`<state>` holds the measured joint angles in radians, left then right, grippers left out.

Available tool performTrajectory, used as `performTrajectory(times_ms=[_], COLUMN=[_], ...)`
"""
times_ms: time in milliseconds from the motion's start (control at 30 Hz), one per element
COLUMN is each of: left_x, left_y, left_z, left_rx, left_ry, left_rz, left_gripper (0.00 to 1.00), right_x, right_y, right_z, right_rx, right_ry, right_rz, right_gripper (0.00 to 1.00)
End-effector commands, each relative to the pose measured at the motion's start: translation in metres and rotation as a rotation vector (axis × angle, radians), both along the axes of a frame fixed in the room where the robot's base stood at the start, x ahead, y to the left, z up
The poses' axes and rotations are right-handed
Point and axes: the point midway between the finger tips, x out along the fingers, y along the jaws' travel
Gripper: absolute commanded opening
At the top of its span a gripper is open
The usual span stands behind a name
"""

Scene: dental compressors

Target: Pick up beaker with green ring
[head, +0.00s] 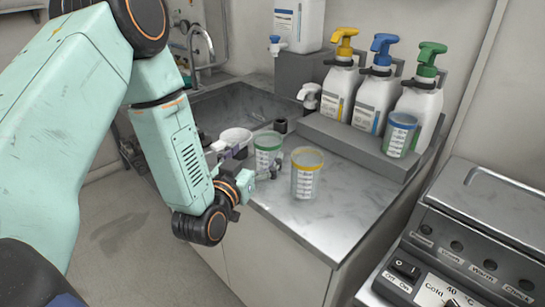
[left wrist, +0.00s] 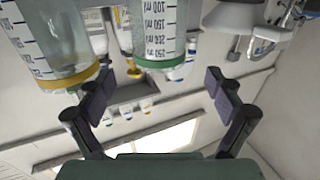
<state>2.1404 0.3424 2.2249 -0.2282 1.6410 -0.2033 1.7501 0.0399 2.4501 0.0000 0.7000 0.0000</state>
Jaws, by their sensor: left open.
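The yellow-ringed beaker (left wrist: 48,40) is close outside the left-hand finger there. My right gripper is not in view.
A white bowl-like vessel (head: 236,136) is close behind the gripper, beside the sink (head: 235,108). A grey ledge (head: 345,145) holds pump bottles and a beaker with a blue ring (head: 400,136). The counter's front right (head: 310,222) is clear. A control panel (head: 450,270) stands at right.

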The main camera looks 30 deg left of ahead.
Motion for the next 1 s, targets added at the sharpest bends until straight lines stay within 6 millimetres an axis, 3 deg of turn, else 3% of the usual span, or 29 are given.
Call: performTrajectory(times_ms=[500, 800, 1000], left_x=[0.065, 0.07, 0.07], left_y=[0.002, 0.001, 0.001], left_z=[0.004, 0.004, 0.004], left_rx=[0.001, -0.001, -0.001], left_ry=[0.002, 0.003, 0.003], left_rz=[-0.004, -0.006, -0.005], left_gripper=[0.92, 0.91, 0.74], right_x=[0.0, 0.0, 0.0], right_y=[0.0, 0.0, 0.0], right_z=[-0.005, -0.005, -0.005], right_rx=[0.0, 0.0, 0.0], right_ry=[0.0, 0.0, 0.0], right_rz=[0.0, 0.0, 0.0], right_gripper=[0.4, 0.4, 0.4])
